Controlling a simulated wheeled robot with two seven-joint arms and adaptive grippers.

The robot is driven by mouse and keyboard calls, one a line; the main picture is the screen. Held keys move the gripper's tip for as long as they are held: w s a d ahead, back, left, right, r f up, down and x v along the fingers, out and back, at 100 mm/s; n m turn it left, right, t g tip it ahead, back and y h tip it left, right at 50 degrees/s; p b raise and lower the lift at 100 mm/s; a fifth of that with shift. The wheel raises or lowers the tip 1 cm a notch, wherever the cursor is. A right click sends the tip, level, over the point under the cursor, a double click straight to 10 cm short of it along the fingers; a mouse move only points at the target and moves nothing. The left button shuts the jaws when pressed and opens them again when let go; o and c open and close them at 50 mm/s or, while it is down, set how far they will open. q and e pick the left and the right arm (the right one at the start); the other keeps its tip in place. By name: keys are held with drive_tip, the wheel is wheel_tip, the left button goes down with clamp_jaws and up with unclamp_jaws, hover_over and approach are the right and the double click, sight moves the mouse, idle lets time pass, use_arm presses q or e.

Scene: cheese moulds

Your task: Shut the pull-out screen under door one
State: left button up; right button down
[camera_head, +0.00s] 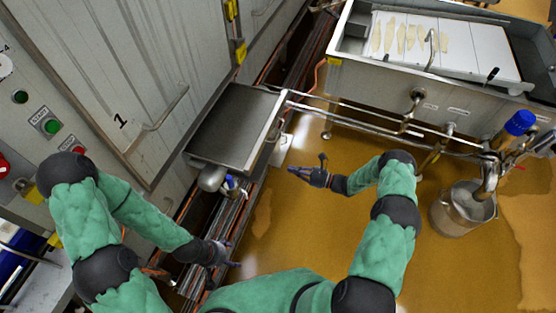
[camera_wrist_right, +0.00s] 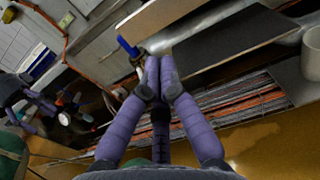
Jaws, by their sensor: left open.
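The pull-out screen (camera_head: 235,125) is a flat grey metal tray sticking out below door one (camera_head: 110,80), which carries a black "1" and a long bar handle (camera_head: 160,125). A pale bar handle (camera_head: 275,118) runs along the screen's outer edge. My right gripper (camera_head: 290,170) is to the right of the screen's near corner, apart from it in the picture. In the right wrist view its purple fingertips (camera_wrist_right: 158,60) are together with nothing seen between them; a dark plate, apparently the screen (camera_wrist_right: 235,45), lies beyond. My left gripper (camera_head: 235,254) is open and empty, nearer me than the screen.
A blue-handled valve (camera_head: 231,184) sits below the screen's near edge. Pipes (camera_head: 380,120) run from the screen's side towards the steel vat (camera_head: 340,85). A bucket (camera_head: 462,210) stands at right. Wet brown floor (camera_head: 310,225) is open between. A button panel (camera_head: 45,120) is at left.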

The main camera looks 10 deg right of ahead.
sight(256, 159)
use_arm(q)
drive_tip(key=shift+f+b, duration=0.9)
drive_tip(key=shift+f, duration=0.05)
use_arm(e)
drive_tip(key=x, duration=1.3)
drive_tip(key=shift+a, duration=0.15)
